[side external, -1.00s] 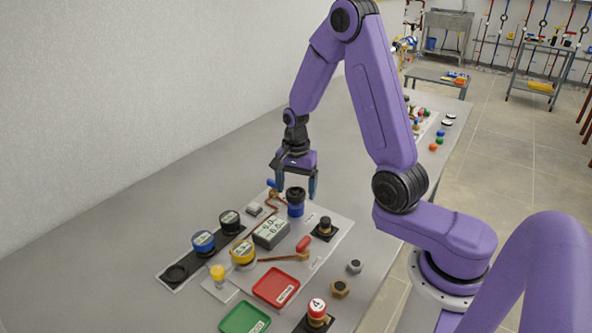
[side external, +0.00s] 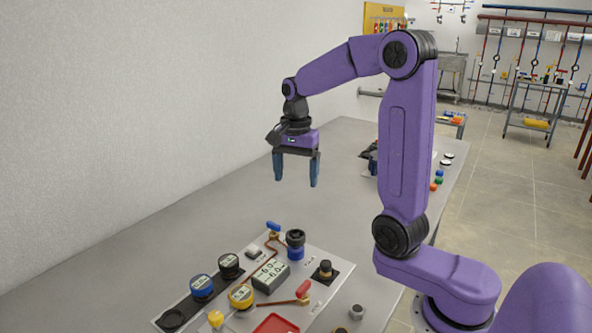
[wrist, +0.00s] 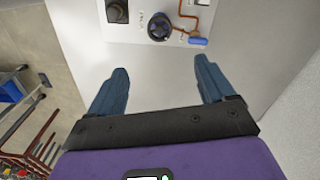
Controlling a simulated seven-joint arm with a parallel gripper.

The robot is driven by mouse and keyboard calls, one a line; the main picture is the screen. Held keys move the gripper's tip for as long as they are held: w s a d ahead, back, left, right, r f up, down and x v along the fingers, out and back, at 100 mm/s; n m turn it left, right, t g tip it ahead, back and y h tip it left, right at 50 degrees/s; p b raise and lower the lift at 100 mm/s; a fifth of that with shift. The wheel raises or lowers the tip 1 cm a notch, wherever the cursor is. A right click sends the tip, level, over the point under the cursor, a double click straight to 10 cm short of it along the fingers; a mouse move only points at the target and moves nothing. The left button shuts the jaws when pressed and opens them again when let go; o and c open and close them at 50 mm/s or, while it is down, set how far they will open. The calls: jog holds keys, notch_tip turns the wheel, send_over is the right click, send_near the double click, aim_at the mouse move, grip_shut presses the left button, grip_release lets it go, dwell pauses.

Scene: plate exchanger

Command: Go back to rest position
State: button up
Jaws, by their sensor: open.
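My gripper (side external: 296,182) is open and empty, held well above the grey table (side external: 150,242) in the side view. Its blue fingers point down, spread apart, with nothing between them. In the wrist view my gripper (wrist: 160,88) also shows open over bare table. The light grey panel (side external: 318,262) lies below and nearer the side camera. On it stand a black and blue cylinder (side external: 295,245), a blue-handled valve (side external: 273,230), a red-handled valve (side external: 303,290) and a grey display box (side external: 271,275). The black cylinder top (wrist: 160,27) and blue handle (wrist: 197,40) show at the wrist view's top.
A red tray (side external: 276,324) is cut off at the bottom. More small parts lie at the table's far right. The table under my gripper is clear.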

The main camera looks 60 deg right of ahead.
jog(key=shift+r, duration=0.4)
jog(key=shift+a, duration=0.1)
jog(key=s+a+f+n, duration=0.2)
jog(key=s+a+n, duration=0.6)
jog(key=a+n, duration=0.4)
jog(key=s+f+n, duration=0.3)
jog(key=s+n, duration=1.2)
jog(key=s, duration=0.1)
jog(key=shift+s+a+f+n, duration=0.2)
jog(key=shift+s+a+n, duration=0.1)
jog(key=shift+s+a, duration=0.15)
